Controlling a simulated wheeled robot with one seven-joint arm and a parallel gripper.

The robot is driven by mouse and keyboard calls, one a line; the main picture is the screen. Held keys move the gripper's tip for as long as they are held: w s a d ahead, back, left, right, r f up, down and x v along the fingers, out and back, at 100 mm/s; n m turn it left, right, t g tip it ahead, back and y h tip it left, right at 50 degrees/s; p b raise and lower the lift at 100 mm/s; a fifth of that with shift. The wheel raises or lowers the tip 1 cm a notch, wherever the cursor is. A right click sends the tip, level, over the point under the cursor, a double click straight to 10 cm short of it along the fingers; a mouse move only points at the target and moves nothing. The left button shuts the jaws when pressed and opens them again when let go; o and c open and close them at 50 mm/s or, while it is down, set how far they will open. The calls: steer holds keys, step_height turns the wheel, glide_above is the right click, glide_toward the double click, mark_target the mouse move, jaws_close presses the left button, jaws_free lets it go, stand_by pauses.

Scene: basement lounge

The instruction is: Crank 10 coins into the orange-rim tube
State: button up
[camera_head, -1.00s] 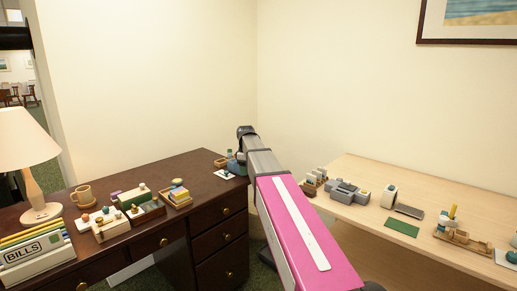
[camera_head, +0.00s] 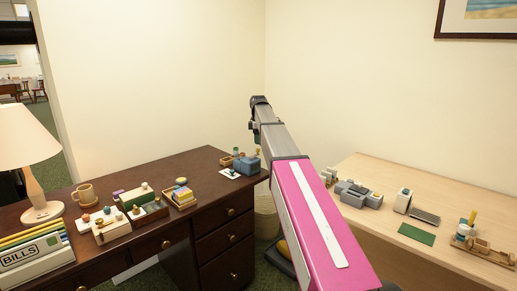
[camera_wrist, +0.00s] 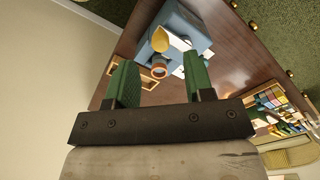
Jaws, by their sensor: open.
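A blue boxy device (camera_head: 247,165) stands at the far right corner of the dark desk. The wrist view shows this blue device (camera_wrist: 185,24) with a yellow rounded piece (camera_wrist: 158,40) on it, which may be the crank's knob. A small tube with an orange rim (camera_wrist: 159,71) is close to it. My gripper (camera_wrist: 160,60) is open with two green fingers, and nothing is between them that I can see it touching. The tube and yellow piece appear between the fingers, apart and beyond them. No coins can be made out clearly.
A light desk (camera_head: 375,225) with several items stands at the right. The wall corner is close behind.

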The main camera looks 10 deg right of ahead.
steer(key=shift+f, duration=2.4)
jaws_close()
